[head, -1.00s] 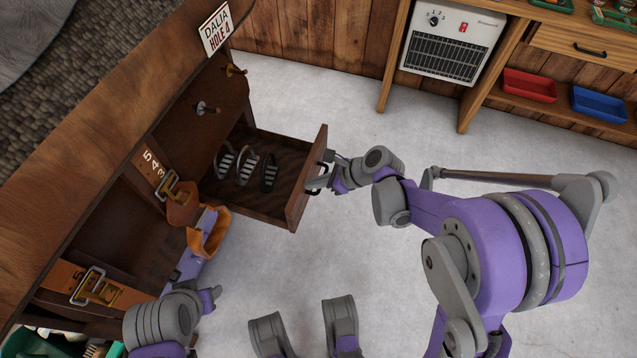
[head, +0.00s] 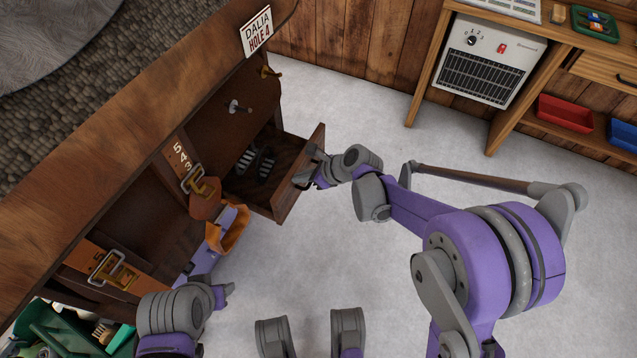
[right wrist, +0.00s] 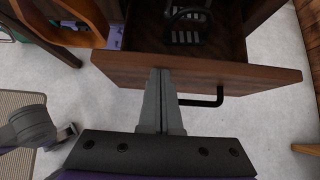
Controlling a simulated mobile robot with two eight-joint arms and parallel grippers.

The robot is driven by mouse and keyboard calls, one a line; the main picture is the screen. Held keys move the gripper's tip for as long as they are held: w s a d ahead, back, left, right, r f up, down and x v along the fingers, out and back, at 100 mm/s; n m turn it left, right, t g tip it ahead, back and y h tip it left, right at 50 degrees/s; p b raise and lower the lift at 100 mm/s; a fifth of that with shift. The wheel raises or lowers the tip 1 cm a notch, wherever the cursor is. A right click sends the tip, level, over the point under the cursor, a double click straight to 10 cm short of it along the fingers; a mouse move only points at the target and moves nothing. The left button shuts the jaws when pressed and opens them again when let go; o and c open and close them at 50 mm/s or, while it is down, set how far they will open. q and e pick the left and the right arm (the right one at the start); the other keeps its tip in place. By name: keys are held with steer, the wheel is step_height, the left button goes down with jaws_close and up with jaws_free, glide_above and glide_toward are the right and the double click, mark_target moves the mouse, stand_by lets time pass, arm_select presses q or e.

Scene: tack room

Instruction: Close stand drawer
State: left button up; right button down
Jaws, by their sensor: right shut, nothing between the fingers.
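The stand drawer (head: 291,192) is part-way open, pulled out from the dark wooden stand (head: 100,140). Striped dark metal items (head: 257,162) lie inside it. My right gripper (head: 308,172) is shut and empty at the drawer front. In the right wrist view, the closed fingers (right wrist: 162,90) point at the outer face of the drawer front (right wrist: 215,75), at or very near it. The black drawer handle (right wrist: 205,100) is just right of the fingers, not between them. My left gripper (head: 222,293) is low beside the stand; its finger gap is unclear.
A green crate (head: 65,335) stands at the lower left. A white heater (head: 487,62) and a wooden bench (head: 500,118) are at the upper right. Grey floor is clear between.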

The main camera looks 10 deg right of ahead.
steer(key=w+a, duration=0.9)
steer(key=a, duration=0.4)
stand_by(0.4)
